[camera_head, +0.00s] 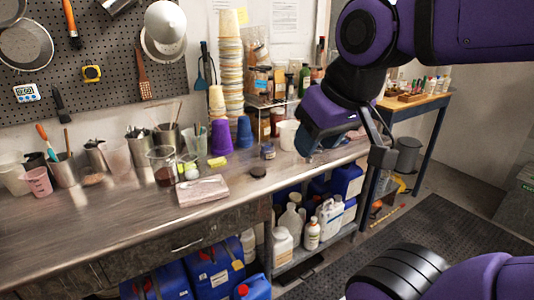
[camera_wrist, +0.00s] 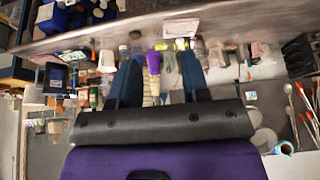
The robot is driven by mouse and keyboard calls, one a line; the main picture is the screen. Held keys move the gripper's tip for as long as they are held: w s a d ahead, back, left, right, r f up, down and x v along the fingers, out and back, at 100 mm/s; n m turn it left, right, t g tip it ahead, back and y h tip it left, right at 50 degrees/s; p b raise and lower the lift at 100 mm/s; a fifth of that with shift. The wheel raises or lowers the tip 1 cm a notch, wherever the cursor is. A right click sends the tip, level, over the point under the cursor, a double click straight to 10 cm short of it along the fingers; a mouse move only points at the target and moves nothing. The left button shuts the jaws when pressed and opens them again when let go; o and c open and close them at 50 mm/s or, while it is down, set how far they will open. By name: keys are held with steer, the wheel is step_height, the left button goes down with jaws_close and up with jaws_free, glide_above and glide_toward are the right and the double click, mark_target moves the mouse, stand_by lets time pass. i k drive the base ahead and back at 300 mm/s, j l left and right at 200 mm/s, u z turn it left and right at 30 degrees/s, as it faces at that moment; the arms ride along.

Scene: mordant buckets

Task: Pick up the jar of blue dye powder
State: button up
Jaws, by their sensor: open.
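A small jar with dark blue contents (camera_head: 268,151), which looks like the blue dye powder, stands upright on the steel bench near its right part. My gripper (camera_head: 314,146) is above the bench to the right of this jar, apart from it. In the wrist view, which is upside down, my gripper (camera_wrist: 158,58) has its two dark blue fingers spread with no object held. A purple cup (camera_wrist: 153,63) shows between them, farther off. A small dark shape beside the left finger (camera_wrist: 123,50) may be the jar, but it is too blurred to tell.
A dark round lid or puck (camera_head: 258,172) and a wrapped pale block (camera_head: 203,191) lie in front of the jar. Purple cups (camera_head: 221,137), a blue cup (camera_head: 244,132), a white tub (camera_head: 288,134) and a glass beaker (camera_head: 162,166) stand around. The bench's front left is clear.

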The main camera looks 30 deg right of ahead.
mark_target(267, 151)
steer(key=i+l, duration=1.25)
